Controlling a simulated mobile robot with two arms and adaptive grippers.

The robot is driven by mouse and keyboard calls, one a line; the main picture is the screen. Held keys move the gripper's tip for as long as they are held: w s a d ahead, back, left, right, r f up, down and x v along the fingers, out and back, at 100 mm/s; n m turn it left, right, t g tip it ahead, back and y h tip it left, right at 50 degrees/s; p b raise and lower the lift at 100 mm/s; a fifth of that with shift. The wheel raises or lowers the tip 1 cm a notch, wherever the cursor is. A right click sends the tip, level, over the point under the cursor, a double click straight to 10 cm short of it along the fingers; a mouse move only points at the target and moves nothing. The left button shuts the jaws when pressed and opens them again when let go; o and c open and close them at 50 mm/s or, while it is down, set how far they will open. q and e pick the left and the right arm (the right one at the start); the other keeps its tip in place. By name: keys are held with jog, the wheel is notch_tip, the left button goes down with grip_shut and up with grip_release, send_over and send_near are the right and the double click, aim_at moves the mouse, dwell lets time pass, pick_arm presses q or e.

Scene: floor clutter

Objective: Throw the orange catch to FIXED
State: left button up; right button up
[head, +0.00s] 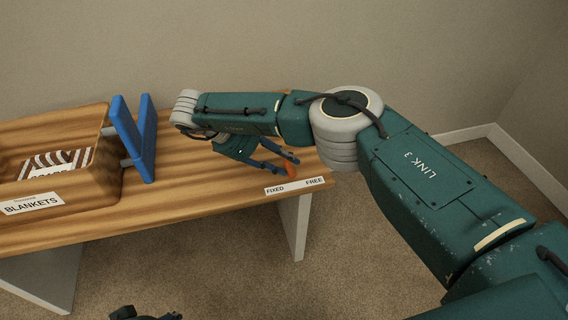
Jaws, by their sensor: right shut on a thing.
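The orange catch (291,171) shows as a small piece at the front right of the wooden bench, just behind a white label (294,186). The label reads FIXED on the left and FREE on the right. The catch lies above the middle of the label, and I cannot tell its exact setting. My right gripper (284,165) reaches down over the bench's right end and is shut on the catch. Its fingers and wrist hide part of the catch and whatever it is mounted on.
A wooden box (112,188) labelled BLANKETS, with striped cloth (60,160) inside, sits at the left. A blue framed piece (133,138) stands beside its right side. The bench (205,186) has bare wood between there and the catch. Carpet (340,260) lies in front.

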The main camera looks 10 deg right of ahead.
jog(key=shift+d+f+h+b, duration=0.1)
jog(key=shift+f+h+b, duration=0.1)
jog(key=shift+h+b, duration=0.3)
pick_arm(q)
jog(key=w+d+r+t+h+b, duration=0.1)
jog(key=w+d+r+t, duration=0.15)
jog(key=w, duration=0.45)
jog(key=w+d+r+t+h, duration=0.1)
jog(key=w+d+r+t, duration=0.1)
jog(key=w+r+t, duration=0.3)
pick_arm(e)
jog(key=shift+a+h+b, duration=0.25)
jog(key=shift+h+b, duration=0.35)
jog(key=shift+b, duration=0.2)
jog(key=shift+a+h+b, duration=0.1)
jog(key=shift+h+b, duration=0.2)
jog(key=shift+b, duration=0.15)
pick_arm(q)
jog(key=w+d+r+t+h, duration=0.1)
jog(key=w+d+r+t, duration=0.2)
jog(key=r, duration=0.9)
jog(key=shift+w+r+m+t+h, duration=0.35)
jog(key=shift+w+t, duration=1.3)
jog(key=shift+w, duration=0.7)
jog(key=shift+f, duration=0.1)
